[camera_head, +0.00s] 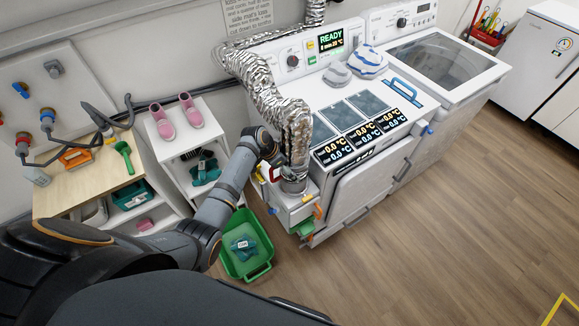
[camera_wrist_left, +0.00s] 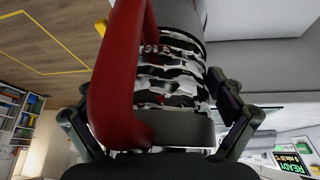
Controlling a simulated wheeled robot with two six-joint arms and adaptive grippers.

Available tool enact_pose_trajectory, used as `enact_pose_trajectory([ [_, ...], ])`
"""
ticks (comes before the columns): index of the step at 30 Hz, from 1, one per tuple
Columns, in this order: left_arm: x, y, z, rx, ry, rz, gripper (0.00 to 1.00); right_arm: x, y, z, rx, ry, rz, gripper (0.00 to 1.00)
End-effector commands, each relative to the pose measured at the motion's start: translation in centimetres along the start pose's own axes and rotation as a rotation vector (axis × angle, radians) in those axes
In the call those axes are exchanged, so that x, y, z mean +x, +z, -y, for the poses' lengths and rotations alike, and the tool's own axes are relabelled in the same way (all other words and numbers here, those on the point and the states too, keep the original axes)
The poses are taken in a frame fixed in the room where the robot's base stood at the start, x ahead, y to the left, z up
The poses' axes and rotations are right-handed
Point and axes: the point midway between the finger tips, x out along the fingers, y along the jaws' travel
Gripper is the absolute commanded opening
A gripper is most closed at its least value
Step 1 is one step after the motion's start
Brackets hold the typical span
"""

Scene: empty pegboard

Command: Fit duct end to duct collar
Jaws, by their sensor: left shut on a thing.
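The silver foil duct (camera_head: 262,92) hangs from the pipe on the back wall, bends over the left side of the white machine and drops to its front left. Its lower end has a grey cuff (camera_head: 293,184) right above a small white box (camera_head: 292,208), where the collar is mostly hidden. I cannot tell whether the cuff sits around the collar. My left gripper (camera_head: 279,158) is shut on the duct end from the left. In the left wrist view its fingers flank the grey cuff (camera_wrist_left: 182,129), with a red handle (camera_wrist_left: 113,85) in front. My right gripper is out of view.
A green basket (camera_head: 246,252) stands on the floor below my left arm. A white shelf with pink shoes (camera_head: 176,118) and a wooden-topped bench (camera_head: 95,178) stand to the left. The floor (camera_head: 440,235) at the right is clear.

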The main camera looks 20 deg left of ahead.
Motion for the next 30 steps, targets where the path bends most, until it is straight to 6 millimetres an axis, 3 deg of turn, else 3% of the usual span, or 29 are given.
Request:
enact_pose_trajectory([
  [30, 0.39, 0.15, 0.05, 0.001, -0.001, -0.001, 0.47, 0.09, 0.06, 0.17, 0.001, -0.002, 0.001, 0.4],
])
